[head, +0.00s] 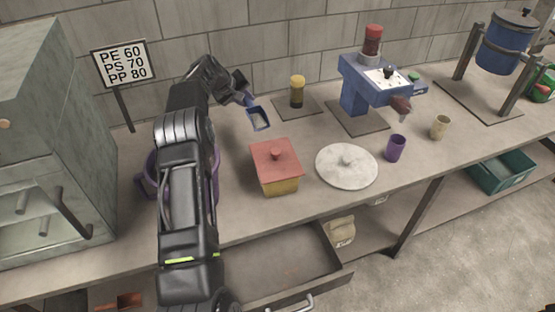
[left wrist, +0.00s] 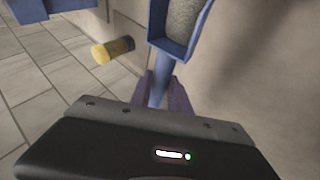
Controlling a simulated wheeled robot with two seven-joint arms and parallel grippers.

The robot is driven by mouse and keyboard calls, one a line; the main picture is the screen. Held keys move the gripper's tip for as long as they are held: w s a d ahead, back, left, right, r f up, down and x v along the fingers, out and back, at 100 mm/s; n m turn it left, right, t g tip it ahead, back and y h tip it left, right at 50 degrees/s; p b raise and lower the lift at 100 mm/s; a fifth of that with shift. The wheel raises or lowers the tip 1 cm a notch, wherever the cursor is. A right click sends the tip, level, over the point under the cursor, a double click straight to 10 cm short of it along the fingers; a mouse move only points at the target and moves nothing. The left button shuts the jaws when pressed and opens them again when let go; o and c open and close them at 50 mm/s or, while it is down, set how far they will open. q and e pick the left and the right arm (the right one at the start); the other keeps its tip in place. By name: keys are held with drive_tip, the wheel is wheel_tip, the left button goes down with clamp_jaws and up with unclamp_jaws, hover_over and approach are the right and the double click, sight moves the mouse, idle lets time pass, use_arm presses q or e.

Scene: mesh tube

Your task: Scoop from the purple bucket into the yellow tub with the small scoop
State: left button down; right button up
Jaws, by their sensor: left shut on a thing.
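My left gripper (head: 245,98) is shut on the handle of the small blue scoop (head: 259,118) and holds it above the bench, behind the yellow tub. In the left wrist view the scoop (left wrist: 182,45) holds grey grainy material. The yellow tub (head: 281,187) stands on the bench with a red lid with a knob (head: 275,157) on it. The purple bucket (head: 151,184) is mostly hidden behind my left arm; its rim, side and handle show. My right gripper is not in view.
A round white lid (head: 347,166) lies right of the tub. A purple cup (head: 396,148), a beige cup (head: 440,127) and a blue machine (head: 355,95) stand farther right. A yellow-topped jar (head: 297,92) stands behind. An open drawer (head: 290,268) juts out below.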

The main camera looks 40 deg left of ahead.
sight(251, 108)
use_arm(q)
drive_tip(key=shift+s+d+r+m+t+y+b, duration=0.15)
drive_tip(key=shift+s+d+t+y+b, duration=0.2)
drive_tip(key=shift+b, duration=1.15)
drive_tip(key=shift+s+d+r+m+t+y+b, duration=0.15)
drive_tip(key=shift+d+b, duration=0.3)
drive_tip(key=shift+b, duration=1)
drive_tip(key=shift+s+d+r+t+y+b, duration=0.1)
drive_tip(key=shift+s+d+r+y+b, duration=0.2)
drive_tip(key=shift+b, duration=1.2)
drive_tip(key=d+b, duration=0.1)
drive_tip(key=d+r+b, duration=0.1)
drive_tip(key=b, duration=0.1)
drive_tip(key=shift+s+t+y, duration=0.3)
drive_tip(key=shift+s+y, duration=0.05)
drive_tip(key=shift+y, duration=0.05)
drive_tip(key=shift+s+d+r+m+t+y+b, duration=0.15)
drive_tip(key=shift+s+d+r+m+y+b, duration=0.1)
drive_tip(key=shift+d+r, duration=0.25)
drive_tip(key=shift+s+d+r+m+t+y+b, duration=0.15)
drive_tip(key=shift+s+d+r+b, duration=0.1)
drive_tip(key=shift+r, duration=0.35)
drive_tip(key=shift+s+d+r, duration=0.15)
drive_tip(key=shift+d+r, duration=0.1)
drive_tip(key=shift+r, duration=0.1)
drive_tip(key=shift+d, duration=0.1)
drive_tip(key=shift+s+d+r+t+y, duration=0.15)
drive_tip(key=shift+s+d+t+y, duration=0.15)
drive_tip(key=shift+d+y, duration=0.1)
